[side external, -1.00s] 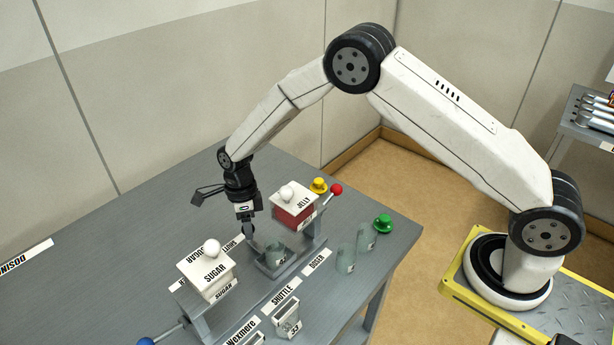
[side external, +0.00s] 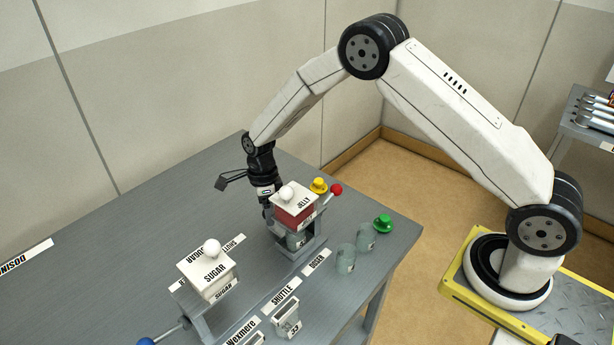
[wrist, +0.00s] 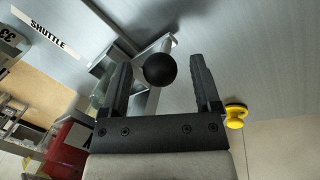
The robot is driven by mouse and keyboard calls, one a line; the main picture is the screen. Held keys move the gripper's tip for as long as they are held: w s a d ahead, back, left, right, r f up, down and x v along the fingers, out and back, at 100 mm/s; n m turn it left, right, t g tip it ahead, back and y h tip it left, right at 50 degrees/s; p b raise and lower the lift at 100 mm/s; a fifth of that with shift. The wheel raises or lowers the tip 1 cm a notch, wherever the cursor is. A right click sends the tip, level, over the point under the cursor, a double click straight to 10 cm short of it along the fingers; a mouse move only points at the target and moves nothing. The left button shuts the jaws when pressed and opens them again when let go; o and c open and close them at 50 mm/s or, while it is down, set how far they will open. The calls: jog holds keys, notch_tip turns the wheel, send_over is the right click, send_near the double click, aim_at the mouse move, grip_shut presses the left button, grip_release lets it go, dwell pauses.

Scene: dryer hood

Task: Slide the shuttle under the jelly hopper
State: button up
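The jelly hopper (side external: 294,207) is a red box with a white lid and ball on a grey stand, in the side view. Its red side shows at lower left in the wrist view (wrist: 70,148). The shuttle, mostly hidden by the stand, carries a clear glass (side external: 296,241) that now sits under the hopper. A black ball knob (wrist: 160,70) stands between my fingers in the wrist view, seemingly on the shuttle's metal arm. My gripper (side external: 268,217) is low behind the hopper. Its fingers are apart, with gaps on both sides of the knob.
The sugar hopper (side external: 208,270) stands to the left. Two clear glasses (side external: 346,258) and a green knob-like piece (side external: 383,223) lie right of the jelly stand. A yellow piece (side external: 319,186) and a red ball (side external: 336,189) are behind it.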

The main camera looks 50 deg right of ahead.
notch_tip(320, 180, up, 8)
jog(key=w, duration=0.1)
jog(key=shift+d+f, duration=0.15)
jog(key=shift+d, duration=0.3)
jog(key=shift+w, duration=0.1)
dwell(0.5)
jog(key=s+d+r+n+t, duration=0.3)
jog(key=r+n, duration=0.4)
jog(key=n, duration=0.4)
jog(key=s+d+n+t+h, duration=0.1)
jog(key=s+d+n, duration=0.2)
jog(key=s+n, duration=1)
jog(key=s, duration=0.5)
jog(key=shift+s+f+n, duration=0.35)
jog(key=shift+n, duration=0.05)
